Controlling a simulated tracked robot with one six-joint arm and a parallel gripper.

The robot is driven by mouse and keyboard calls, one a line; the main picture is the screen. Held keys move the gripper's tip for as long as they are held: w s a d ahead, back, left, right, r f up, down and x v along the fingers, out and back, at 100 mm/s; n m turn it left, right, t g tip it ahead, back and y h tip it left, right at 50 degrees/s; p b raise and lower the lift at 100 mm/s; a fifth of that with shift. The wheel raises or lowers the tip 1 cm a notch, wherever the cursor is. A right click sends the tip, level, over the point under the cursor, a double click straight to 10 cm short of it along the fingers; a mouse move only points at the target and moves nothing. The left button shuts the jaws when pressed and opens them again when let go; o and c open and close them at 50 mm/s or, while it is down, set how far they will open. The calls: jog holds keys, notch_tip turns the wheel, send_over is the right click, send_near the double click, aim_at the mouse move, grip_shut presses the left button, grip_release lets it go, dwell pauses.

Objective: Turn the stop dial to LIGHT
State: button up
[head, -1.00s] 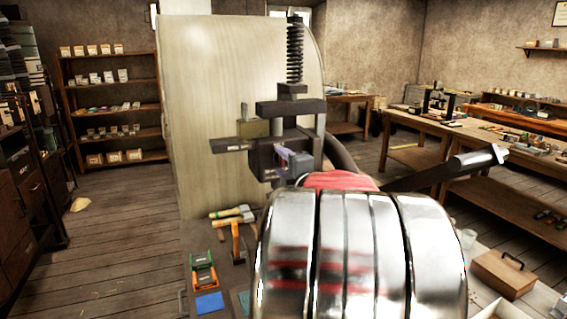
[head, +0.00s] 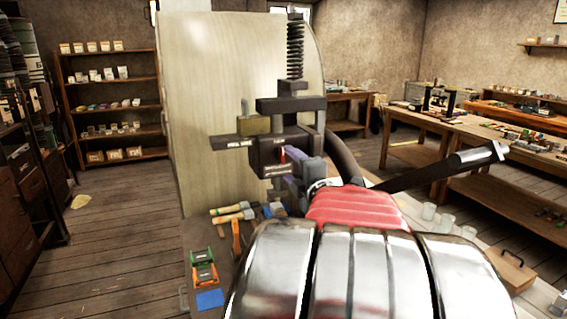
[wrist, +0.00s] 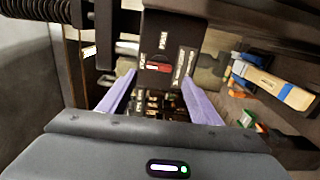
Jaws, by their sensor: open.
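The stop dial (wrist: 158,67) shows in the wrist view as a small red pointer on a dark block with pale labels around it. The pointer lies roughly crosswise in that view. The labels are too small to read, so I cannot tell which one it marks. In the head view the dial's red pointer (head: 282,156) shows on the dark press block. My gripper (wrist: 158,77) is open, with its purple fingers on either side of the dial's line and nothing between them. In the head view my gripper (head: 296,166) is just right of and below the dial, apparently apart from it.
The press has a coil spring (head: 295,50) above and a brass-coloured block (head: 254,124) at left. A long dark lever (head: 440,172) reaches right. Hammers (head: 234,214) and a blue pad (head: 209,299) lie on the bench below. A wooden box (head: 510,270) stands at right.

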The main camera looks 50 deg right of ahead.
jog(key=v, duration=0.8)
jog(key=shift+f, duration=0.1)
